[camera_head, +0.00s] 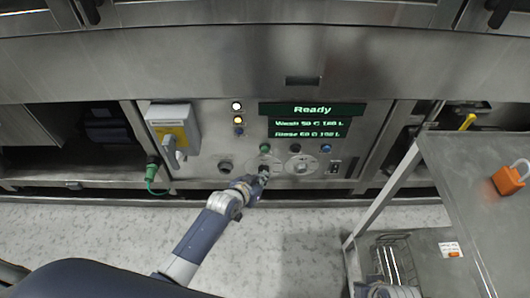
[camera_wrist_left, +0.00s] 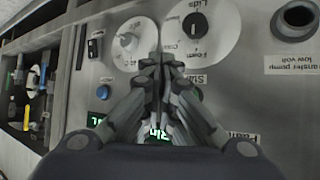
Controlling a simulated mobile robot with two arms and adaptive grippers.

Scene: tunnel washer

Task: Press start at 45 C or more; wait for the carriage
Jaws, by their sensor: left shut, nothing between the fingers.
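The control panel (camera_head: 215,150) fills the middle of the head view. Its display (camera_head: 312,120) reads "Ready", with a wash line of fifty-something C and a rinse line that looks like 60 C; the last digits are blurred. Below it are a green button (camera_head: 265,147), a dark button (camera_head: 295,148) and a blue button (camera_head: 326,148). My left gripper (camera_head: 262,178) is shut and empty in front of the panel, below the green button. In the left wrist view its fingers (camera_wrist_left: 160,68) cover part of the panel near two dials; contact cannot be told. The carriage is not identifiable.
Two white dials (camera_head: 299,164) sit under the buttons. A lit white lamp (camera_head: 237,106) and amber lamp (camera_head: 238,119) are left of the display. A grey switch box (camera_head: 173,128) is further left. A steel cart (camera_head: 470,170) with an orange object (camera_head: 508,180) stands at right.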

